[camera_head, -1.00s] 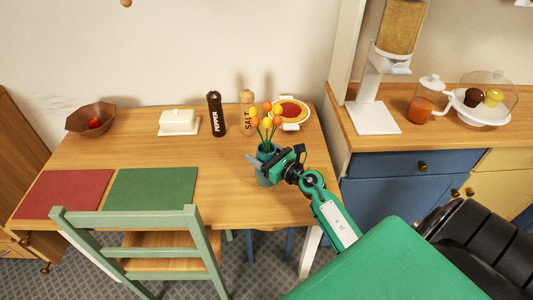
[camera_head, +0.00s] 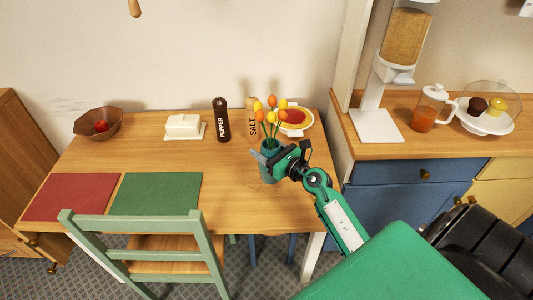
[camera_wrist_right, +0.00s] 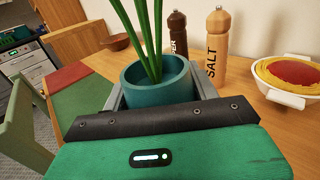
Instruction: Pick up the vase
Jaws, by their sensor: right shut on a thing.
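The teal vase (camera_head: 268,173) holds green stems with orange and yellow flowers (camera_head: 271,111). It stands upright at the right part of the wooden table in the head view. My right gripper (camera_head: 269,158) is shut on the vase from the right and seems to hold it a little above the tabletop. In the right wrist view, the vase (camera_wrist_right: 157,88) sits between the grey fingers, its round rim and stems showing. Its lower part is hidden there by the gripper body. My left gripper is not in view.
Close behind the vase are the salt mill (camera_wrist_right: 217,48), pepper mill (camera_head: 221,122) and white pasta dish (camera_head: 297,128). A butter dish (camera_head: 184,127) and brown bowl (camera_head: 98,122) are farther left. A green chair (camera_head: 140,253) stands in front. A counter (camera_head: 440,143) is at right.

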